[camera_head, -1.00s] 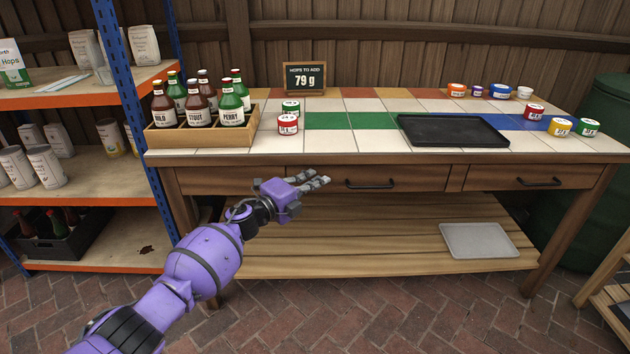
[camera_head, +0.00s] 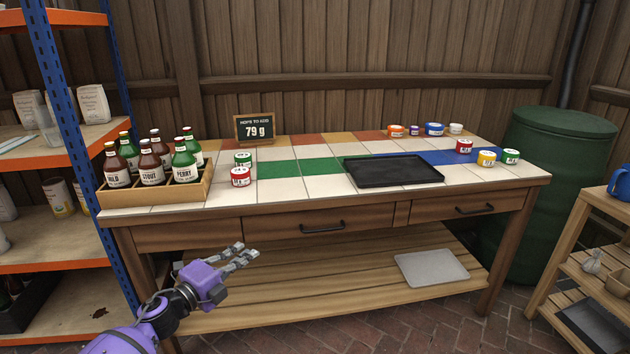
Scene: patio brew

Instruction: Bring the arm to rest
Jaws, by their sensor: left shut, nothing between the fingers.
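My left gripper (camera_head: 242,256) is at the lower left of the head view, at the end of my purple arm. It is shut and empty, its grey fingers pointing up and to the right. It is in front of the workbench, below the drawer fronts, and seems apart from them. My right gripper is not in view. The workbench (camera_head: 300,200) has a tiled top with coloured tile bands.
The bench carries a wooden bottle crate (camera_head: 150,196), a sign (camera_head: 254,128) reading 79 g, a black tray (camera_head: 394,172) and several small jars. A shelf rack (camera_head: 60,90) stands left. A green barrel (camera_head: 550,190) and wooden shelf (camera_head: 580,250) stand right.

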